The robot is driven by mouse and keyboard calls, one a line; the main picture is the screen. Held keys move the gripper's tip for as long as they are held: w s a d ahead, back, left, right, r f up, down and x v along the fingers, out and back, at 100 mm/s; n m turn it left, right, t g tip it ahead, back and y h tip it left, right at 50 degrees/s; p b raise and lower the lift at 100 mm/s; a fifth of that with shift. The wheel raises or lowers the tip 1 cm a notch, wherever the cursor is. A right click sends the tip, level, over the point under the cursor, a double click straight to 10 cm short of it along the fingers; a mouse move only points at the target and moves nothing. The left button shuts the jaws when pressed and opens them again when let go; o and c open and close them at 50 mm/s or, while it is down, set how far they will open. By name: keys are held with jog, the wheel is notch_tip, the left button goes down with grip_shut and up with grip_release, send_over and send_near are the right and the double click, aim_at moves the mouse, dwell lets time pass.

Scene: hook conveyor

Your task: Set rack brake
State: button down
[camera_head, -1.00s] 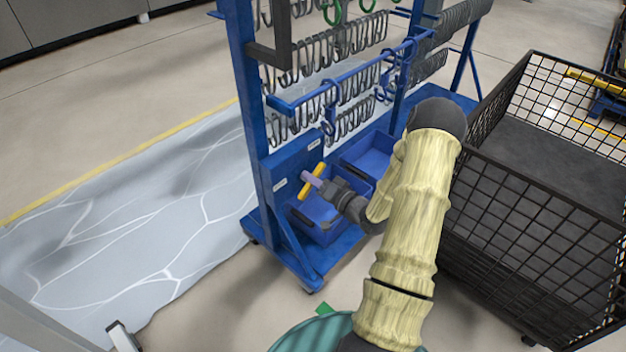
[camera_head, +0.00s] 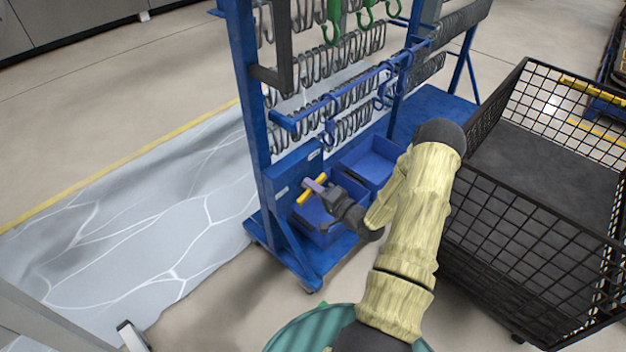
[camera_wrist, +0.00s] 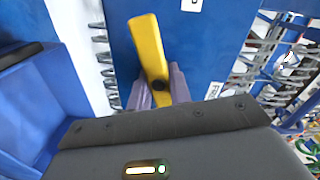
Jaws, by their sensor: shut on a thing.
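The yellow brake lever (camera_head: 309,195) is on the blue side panel of the hook rack (camera_head: 249,90). In the wrist view the lever (camera_wrist: 148,45) runs from upper left down to a dark pivot between my fingers. My gripper (camera_head: 317,184) is shut on the lever; its purple fingers (camera_wrist: 159,92) stand on both sides near the pivot. White labels show on the panel (camera_wrist: 190,60); one, partly visible, reads "FR". The rest of the lower label is cut off from clear view.
Blue bins (camera_head: 368,165) sit on the rack's base beside my arm. Rows of grey hooks (camera_head: 340,60) and a few green hooks hang above. A black wire-mesh cart (camera_head: 540,220) stands close on the right. Open floor and a grey mat (camera_head: 150,220) lie to the left.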

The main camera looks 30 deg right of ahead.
jog(key=shift+f+m+p, duration=0.1)
jog(key=shift+m+p, duration=1.2)
jog(key=shift+m, duration=0.3)
jog(key=shift+f, duration=0.1)
jog(key=c, duration=1.3)
grip_release()
jog(key=shift+s, duration=0.1)
jog(key=p+v, duration=0.4)
jog(key=v, duration=1.3)
jog(key=shift+s+d, duration=0.1)
jog(key=shift+s, duration=0.05)
